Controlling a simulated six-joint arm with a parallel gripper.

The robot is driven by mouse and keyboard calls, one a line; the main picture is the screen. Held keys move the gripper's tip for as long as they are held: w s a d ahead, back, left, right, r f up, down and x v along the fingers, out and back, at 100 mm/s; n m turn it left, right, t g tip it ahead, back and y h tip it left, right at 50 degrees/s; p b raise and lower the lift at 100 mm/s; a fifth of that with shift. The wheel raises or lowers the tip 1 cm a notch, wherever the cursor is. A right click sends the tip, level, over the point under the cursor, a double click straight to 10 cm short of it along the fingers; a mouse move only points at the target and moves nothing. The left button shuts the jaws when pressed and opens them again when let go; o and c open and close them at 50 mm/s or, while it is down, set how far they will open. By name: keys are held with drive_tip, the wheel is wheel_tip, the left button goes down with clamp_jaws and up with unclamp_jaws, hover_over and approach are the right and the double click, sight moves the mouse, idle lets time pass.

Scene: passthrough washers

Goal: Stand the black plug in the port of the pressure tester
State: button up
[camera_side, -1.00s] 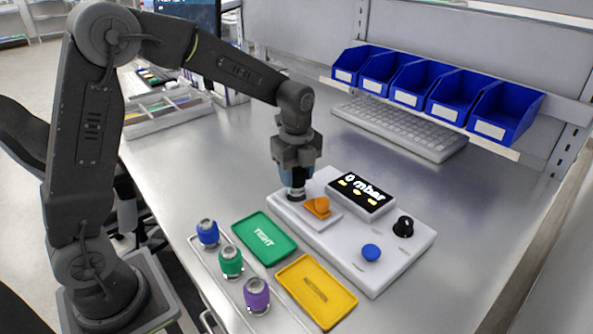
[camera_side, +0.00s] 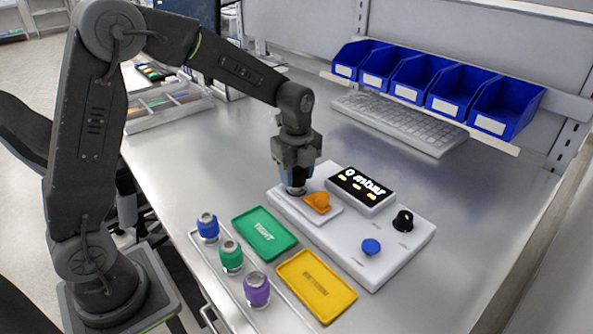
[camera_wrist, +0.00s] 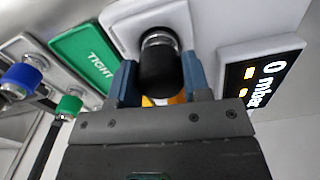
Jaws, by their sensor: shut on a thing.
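My gripper (camera_side: 297,176) is shut on the black plug, at the left end of the white pressure tester (camera_side: 395,262). In the wrist view the black plug (camera_wrist: 158,68) sits between the two blue fingertips of my gripper (camera_wrist: 160,82). A silver ring shows at the plug's far end, against the tester's pale plate (camera_wrist: 120,22). The plug looks about upright. The port is hidden under it, so I cannot tell whether the plug is seated in it. The orange clamp or lever (camera_side: 318,202) is just right of the plug. The tester's display (camera_side: 360,186) reads 0 mbar.
Blue, green and purple fittings (camera_side: 257,289) stand in a rack at the front left. A green TIGHT tray (camera_side: 264,236) and a yellow tray (camera_side: 316,287) lie before the tester. A black knob (camera_side: 403,220) and blue button (camera_side: 371,247) rise from the tester. Blue bins (camera_side: 440,95) stand behind.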

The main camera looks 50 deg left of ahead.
idle(0.3)
drive_tip(key=o, duration=1.1)
drive_tip(key=shift+c, duration=0.2)
drive_tip(key=shift+o, duration=0.3)
drive_tip(key=o, duration=0.3)
drive_tip(key=shift+r, duration=4.05)
